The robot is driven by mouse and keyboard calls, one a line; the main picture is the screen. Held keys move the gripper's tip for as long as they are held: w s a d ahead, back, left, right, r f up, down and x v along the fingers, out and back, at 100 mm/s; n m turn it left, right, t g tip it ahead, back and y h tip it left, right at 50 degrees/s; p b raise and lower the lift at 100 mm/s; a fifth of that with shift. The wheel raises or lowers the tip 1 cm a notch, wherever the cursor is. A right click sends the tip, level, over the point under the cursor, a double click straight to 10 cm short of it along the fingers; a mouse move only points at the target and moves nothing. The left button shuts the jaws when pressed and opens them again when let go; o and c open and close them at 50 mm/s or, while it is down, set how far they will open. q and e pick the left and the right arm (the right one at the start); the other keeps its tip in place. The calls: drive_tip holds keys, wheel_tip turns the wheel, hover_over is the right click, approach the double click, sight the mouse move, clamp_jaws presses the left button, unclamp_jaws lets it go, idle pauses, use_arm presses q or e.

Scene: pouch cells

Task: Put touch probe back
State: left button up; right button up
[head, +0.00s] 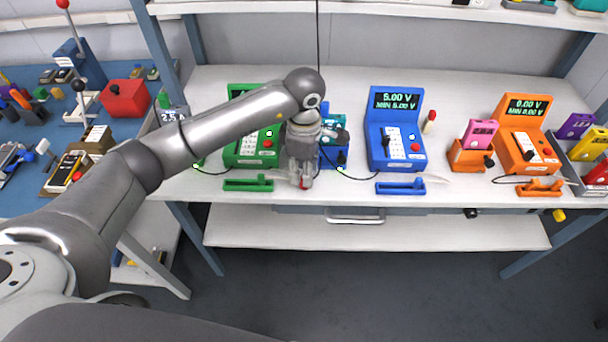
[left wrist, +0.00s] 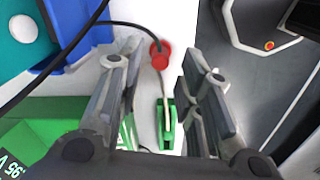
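My left gripper (head: 303,184) is over the front of the white bench, right of the green probe holder (head: 248,185). In the left wrist view its fingers (left wrist: 160,85) are apart, with open space between them. The touch probe has a red end (left wrist: 160,54) with a black cable and a pale shaft (left wrist: 167,95). The shaft runs to the green holder (left wrist: 168,135) and appears to lie in or over its slot; I cannot tell how deep. The red end also shows beside the fingertips in the head view (head: 306,183). My right gripper is out of view.
Green (head: 245,150), blue (head: 396,140) and orange (head: 525,145) meters stand along the bench. A blue holder (head: 400,188) and an orange holder (head: 540,189) lie in front. An orange stand holds a pink cell (head: 480,133). The bench's front edge is close to my gripper.

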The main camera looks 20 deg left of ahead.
use_arm(q)
wheel_tip(320, 180, up, 9)
drive_tip(key=b, duration=0.1)
drive_tip(key=shift+r, duration=0.2)
drive_tip(key=shift+f, duration=0.1)
idle(0.4)
